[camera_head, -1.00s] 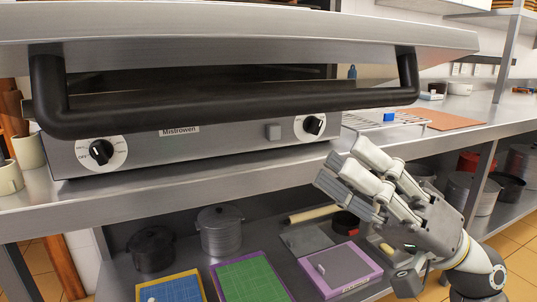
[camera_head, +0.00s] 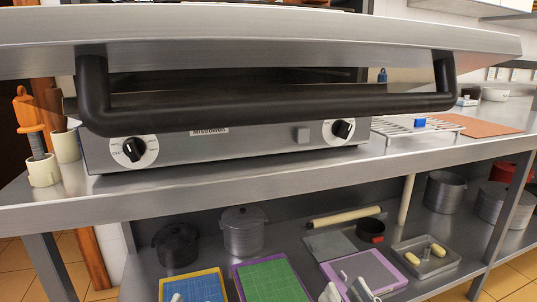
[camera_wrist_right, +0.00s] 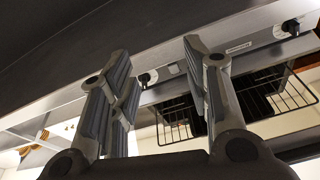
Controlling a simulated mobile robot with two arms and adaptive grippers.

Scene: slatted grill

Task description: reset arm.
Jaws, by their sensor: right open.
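My right gripper (camera_head: 345,291) shows only as grey fingertips at the bottom edge of the head view, in front of the lower shelf. In the right wrist view its fingers (camera_wrist_right: 157,52) stand wide apart with nothing between them. The rest of that hand and arm is below the head view. The grill (camera_head: 240,143) sits on the steel counter, with a thick black handle bar (camera_head: 280,108) and two knobs.
The steel counter edge (camera_head: 300,183) spans the view. The lower shelf holds pots (camera_head: 243,230), a blue board (camera_head: 200,288), a green board (camera_head: 268,281), a purple-edged board (camera_head: 362,270) and a tray (camera_head: 425,262). A wire rack (camera_head: 400,126) lies right of the grill.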

